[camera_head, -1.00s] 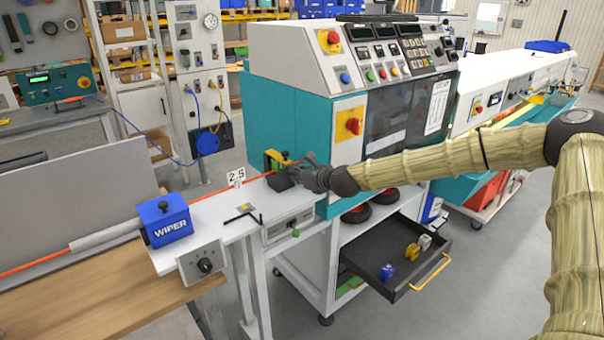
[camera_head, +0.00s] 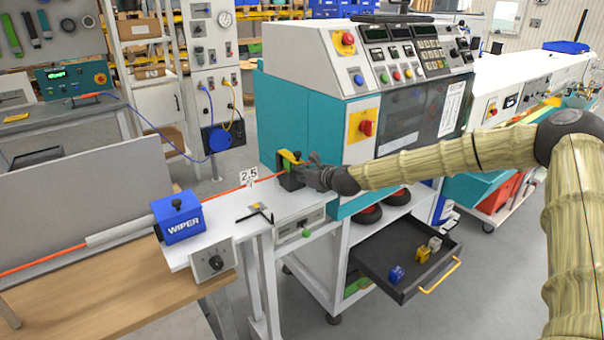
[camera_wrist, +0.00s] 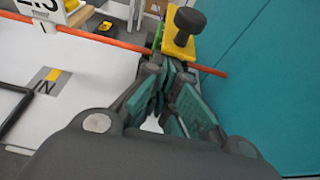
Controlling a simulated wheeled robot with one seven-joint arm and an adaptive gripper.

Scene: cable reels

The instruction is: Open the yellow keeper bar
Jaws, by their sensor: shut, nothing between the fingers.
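The yellow keeper bar (camera_wrist: 181,38) carries a dark round knob (camera_wrist: 188,22) and sits just beyond my fingers in the wrist view. In the head view the bar (camera_head: 289,156) shows small on top of a black block (camera_head: 291,181), partly covered by my gripper. An orange cable (camera_wrist: 112,39) runs beneath the bar. My gripper (camera_wrist: 166,64) is shut and empty, its teal-padded fingers close together right by the bar. I cannot tell whether the fingertips touch it.
The teal machine wall (camera_wrist: 265,70) is close on the right. A blue wiper block (camera_head: 180,217) and a "2.5" sign (camera_head: 248,174) stand along the cable. An open drawer (camera_head: 405,268) with small blocks is below right.

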